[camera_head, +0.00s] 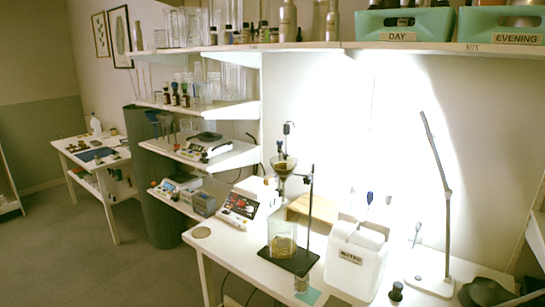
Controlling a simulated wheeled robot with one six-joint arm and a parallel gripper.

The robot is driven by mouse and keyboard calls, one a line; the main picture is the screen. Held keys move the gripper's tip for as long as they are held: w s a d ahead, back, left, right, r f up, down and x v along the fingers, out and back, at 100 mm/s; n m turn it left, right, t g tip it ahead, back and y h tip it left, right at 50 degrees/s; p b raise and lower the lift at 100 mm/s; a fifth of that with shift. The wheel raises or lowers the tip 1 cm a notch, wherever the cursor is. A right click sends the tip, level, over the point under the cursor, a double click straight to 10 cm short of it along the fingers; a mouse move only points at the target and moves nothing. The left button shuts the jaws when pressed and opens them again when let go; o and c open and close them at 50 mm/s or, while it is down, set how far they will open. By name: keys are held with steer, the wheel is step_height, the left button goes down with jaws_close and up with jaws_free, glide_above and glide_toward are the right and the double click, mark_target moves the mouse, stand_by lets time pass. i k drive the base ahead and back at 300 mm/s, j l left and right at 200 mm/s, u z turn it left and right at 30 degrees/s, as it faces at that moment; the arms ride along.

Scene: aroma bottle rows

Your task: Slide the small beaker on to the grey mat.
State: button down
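A small glass vessel (301,284), which looks like the small beaker, stands near the front edge of the white bench. A small teal-grey square mat (316,297) shows beside and partly under it; I cannot tell how much of the vessel rests on it. No other clearly grey mat can be made out on this bench. A larger beaker (282,240) with yellowish contents stands on the black stand base (296,263), under a funnel (283,165). My gripper is not in view.
A white labelled container (355,262) stands right of the small vessel. A desk lamp (447,210), a dark-capped bottle (396,292) and an unclear dark rounded thing (485,292) are farther right.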

mark_target(302, 278)
steer(key=k+z, duration=0.1)
steer(key=k, duration=0.8)
